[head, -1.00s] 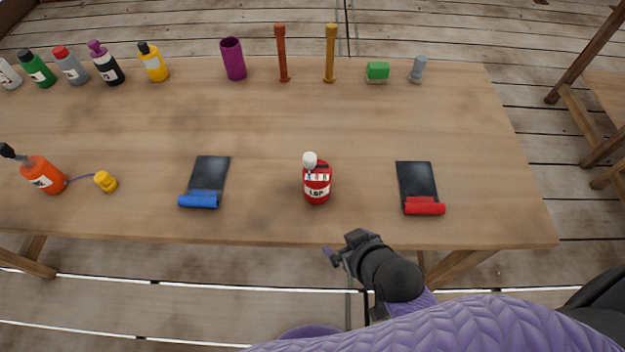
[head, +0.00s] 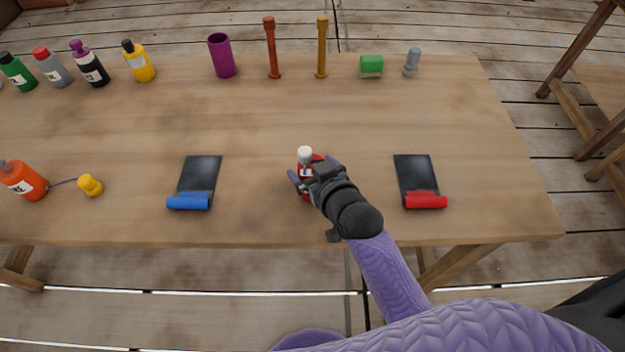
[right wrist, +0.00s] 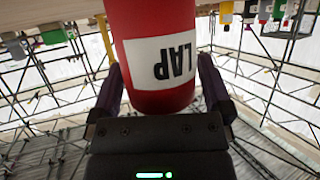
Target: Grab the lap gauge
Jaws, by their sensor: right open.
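The lap gauge is a red can-shaped object (head: 303,194) with a white knob on top, upright near the front middle of the table. In the right wrist view the red body (right wrist: 150,95) with its white "LAP" label, upside down in that view, sits between my fingers. My right gripper (head: 314,171) is open, with one finger on each side of the gauge; the right wrist view also shows its jaws (right wrist: 165,95). I cannot tell if either finger touches it. In the head view the gripper hides much of the gauge. My left gripper is not in view.
A blue roller on a dark pad (head: 190,201) lies to the left and a red one (head: 425,201) to the right. An orange bottle (head: 22,180) and yellow cap (head: 90,185) are far left. Bottles, a purple cup (head: 221,56) and posts line the back. The table's middle is clear.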

